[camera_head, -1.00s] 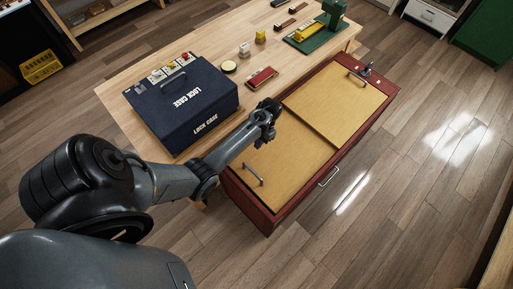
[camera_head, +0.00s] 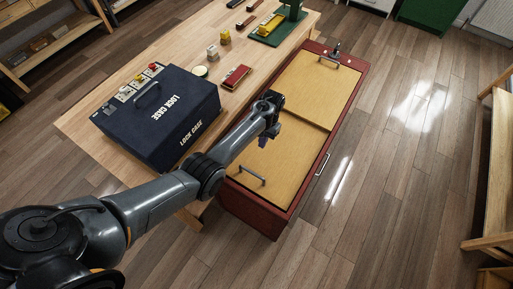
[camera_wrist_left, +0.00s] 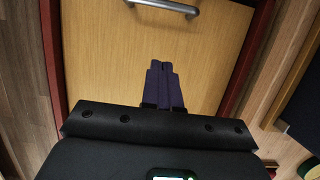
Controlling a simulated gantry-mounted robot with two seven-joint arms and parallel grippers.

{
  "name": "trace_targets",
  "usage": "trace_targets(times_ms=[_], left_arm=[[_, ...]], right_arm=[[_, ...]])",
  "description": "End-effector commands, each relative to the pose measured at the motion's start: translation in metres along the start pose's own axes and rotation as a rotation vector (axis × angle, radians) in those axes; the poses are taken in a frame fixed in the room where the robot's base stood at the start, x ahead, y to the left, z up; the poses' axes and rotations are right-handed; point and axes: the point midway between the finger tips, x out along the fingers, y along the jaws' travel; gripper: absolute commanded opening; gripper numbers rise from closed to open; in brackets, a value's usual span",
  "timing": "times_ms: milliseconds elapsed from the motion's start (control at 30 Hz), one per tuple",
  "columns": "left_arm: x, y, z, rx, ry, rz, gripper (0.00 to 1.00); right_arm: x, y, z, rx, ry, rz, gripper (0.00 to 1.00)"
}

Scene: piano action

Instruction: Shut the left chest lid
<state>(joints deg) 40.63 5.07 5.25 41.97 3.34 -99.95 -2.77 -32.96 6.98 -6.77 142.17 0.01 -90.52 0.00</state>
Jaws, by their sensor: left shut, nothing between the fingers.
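The dark red chest (camera_head: 284,219) stands beside the table with two wood-coloured panels in its top. The nearer panel, which I take as the left lid (camera_head: 262,155), looks flat within the red rim and has a grey bar handle (camera_head: 252,174). The farther lid (camera_head: 312,88) also looks flat, with its own handle (camera_head: 328,60). My left gripper (camera_head: 264,141) is shut and empty above the nearer lid. In the left wrist view its dark fingertips (camera_wrist_left: 163,68) are together over a wooden lid (camera_wrist_left: 100,60), short of a handle (camera_wrist_left: 165,7). Contact cannot be told. My right gripper is not in view.
A dark blue lock case (camera_head: 160,115) sits on the wooden table (camera_head: 85,125) left of the chest. A red item (camera_head: 235,77) and small blocks lie on the table near the chest. The floor (camera_head: 390,190) right of the chest is clear.

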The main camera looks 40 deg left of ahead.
Motion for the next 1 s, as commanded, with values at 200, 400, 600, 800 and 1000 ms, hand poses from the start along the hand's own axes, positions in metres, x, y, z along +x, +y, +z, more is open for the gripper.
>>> trace_targets(times_ms=[200,400,600,800,1000], left_arm=[[0.048,0.000,-0.002,0.000,-0.001,0.000,0.00],[0.085,0.000,-0.001,0.000,-0.001,0.000,0.00],[0.087,0.000,0.022,0.000,-0.002,0.000,0.00],[0.097,-0.001,0.034,0.000,-0.001,-0.001,0.00],[0.100,-0.001,0.036,0.000,0.000,0.000,0.00]], right_arm=[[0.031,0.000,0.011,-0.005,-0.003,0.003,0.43],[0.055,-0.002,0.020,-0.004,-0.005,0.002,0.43],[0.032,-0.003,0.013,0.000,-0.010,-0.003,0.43],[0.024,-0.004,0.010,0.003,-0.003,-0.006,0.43],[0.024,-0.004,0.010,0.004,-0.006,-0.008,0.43]])
